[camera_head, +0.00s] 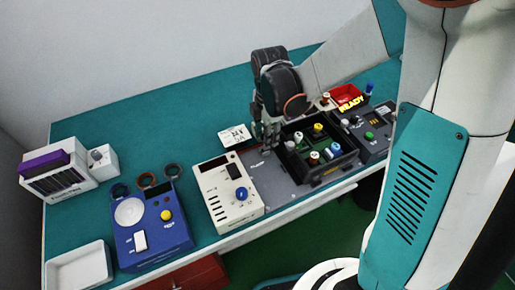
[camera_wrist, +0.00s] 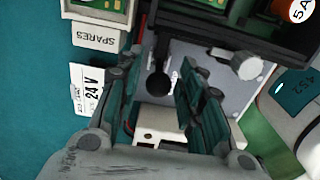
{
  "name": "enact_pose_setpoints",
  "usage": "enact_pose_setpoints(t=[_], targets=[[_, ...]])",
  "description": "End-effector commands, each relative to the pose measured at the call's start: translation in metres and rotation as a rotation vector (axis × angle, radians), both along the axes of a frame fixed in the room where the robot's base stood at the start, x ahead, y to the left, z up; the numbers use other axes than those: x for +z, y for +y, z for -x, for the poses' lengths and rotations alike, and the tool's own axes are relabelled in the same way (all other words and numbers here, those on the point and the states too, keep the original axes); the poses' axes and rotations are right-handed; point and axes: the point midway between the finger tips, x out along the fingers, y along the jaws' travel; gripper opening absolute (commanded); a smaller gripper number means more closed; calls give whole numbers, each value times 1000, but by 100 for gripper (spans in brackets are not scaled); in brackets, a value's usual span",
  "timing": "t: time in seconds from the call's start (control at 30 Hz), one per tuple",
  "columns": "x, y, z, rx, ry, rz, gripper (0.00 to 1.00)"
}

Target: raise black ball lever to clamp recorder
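In the wrist view the black ball (camera_wrist: 158,83) of the lever stands out against the light grey plate (camera_wrist: 218,85). My gripper (camera_wrist: 161,70) is open, with one finger left of the ball and one right of it. I cannot tell whether either finger touches it. In the head view my gripper (camera_head: 268,142) points down over the rear left part of the grey plate (camera_head: 284,192), beside a black open box (camera_head: 331,171). There the ball is hidden by the gripper. I cannot tell for sure which unit is the recorder.
A cream device (camera_head: 228,197) with a blue knob stands left of the plate. A white "24 V" card (camera_wrist: 89,91) lies on the teal table left of my fingers. A silver knob (camera_wrist: 243,65) sits close right. A dark unit (camera_head: 373,134) stands right of the box.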

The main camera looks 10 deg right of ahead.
Motion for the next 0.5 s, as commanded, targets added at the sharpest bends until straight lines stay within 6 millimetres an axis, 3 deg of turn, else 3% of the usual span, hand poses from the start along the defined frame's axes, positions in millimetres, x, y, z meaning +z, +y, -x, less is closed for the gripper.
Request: enact_pose_setpoints(t=[0.23,0.5], targets=[[5,0,0,0,0,-1,35],[25,0,0,0,0,-1,35]])
